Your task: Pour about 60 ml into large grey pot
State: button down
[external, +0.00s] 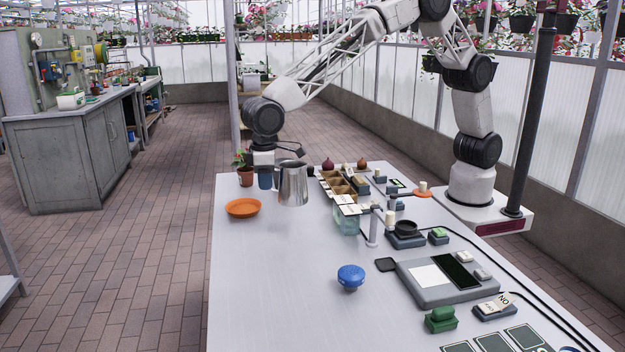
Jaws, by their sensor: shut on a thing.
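A shiny metal jug (293,186) stands out near the far left part of the white table, upright, with its handle on the right side. My gripper (270,167) is at the jug's upper left, shut on it; the fingers are small and partly hidden, so the exact grip is unclear. I cannot tell whether the jug's base touches the table. Its contents are hidden.
A blue cup (265,180) and a potted plant (245,176) stand left of the jug, with an orange dish (242,208) in front. A divided box (343,184) and glass container (347,221) are to the right. The front left table (270,290) is clear.

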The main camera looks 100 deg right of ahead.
jog(key=shift+r, duration=2.6)
jog(key=s+d+m, duration=0.1)
jog(key=d+m, duration=1.1)
jog(key=d, duration=3.9)
notch_tip(320, 180, down, 14)
jog(key=shift+d+r, duration=0.1)
jog(key=shift+r, duration=0.05)
